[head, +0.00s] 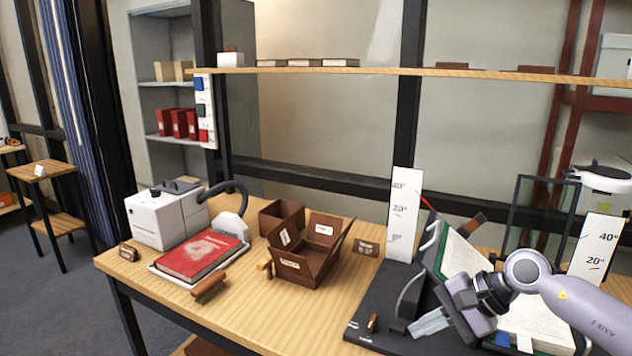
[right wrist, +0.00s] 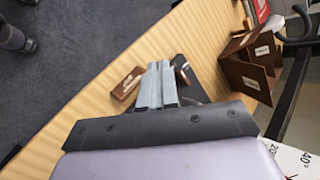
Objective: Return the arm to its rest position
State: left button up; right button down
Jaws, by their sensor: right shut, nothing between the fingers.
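My right gripper (head: 432,325) comes in from the right in the head view, above the black book cradle (head: 375,305). Its fingers are closed together and empty. In the right wrist view the two grey fingers of the right gripper (right wrist: 156,84) lie side by side, with the wooden table below them. My left gripper is not seen in either view.
An open brown box (head: 300,265) stands mid-table. A red book (head: 200,256) lies on a pale tray by a white machine (head: 165,218). Angle gauge boards (head: 403,215) stand by the cradle. Left of the table is open floor (head: 60,305).

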jog(key=s+a+m+t+y, duration=0.2)
jog(key=s+a+m+y, duration=0.15)
jog(key=a+m, duration=0.3)
jog(key=s+a+m+t+y, duration=0.1)
jog(key=s+a+m+y, duration=0.1)
jog(key=a+m+y, duration=0.5)
jog(key=s+d+f+n+t+h, duration=0.1)
jog(key=s+d+f+n+h, duration=0.3)
jog(key=f+n, duration=0.4)
jog(key=s+d+f+n+t+h, duration=0.1)
jog(key=s+d+f+n+h, duration=0.4)
jog(key=s+f+n+h, duration=0.2)
jog(key=s+d+f+n+t+h, duration=0.2)
jog(key=s+d+f+n+h, duration=0.2)
jog(key=s+f+n, duration=0.3)
jog(key=f+n+h, duration=0.1)
jog(key=n, duration=0.3)
jog(key=shift+d+f, duration=0.2)
jog(key=shift+f, duration=0.15)
jog(key=shift+h, duration=0.25)
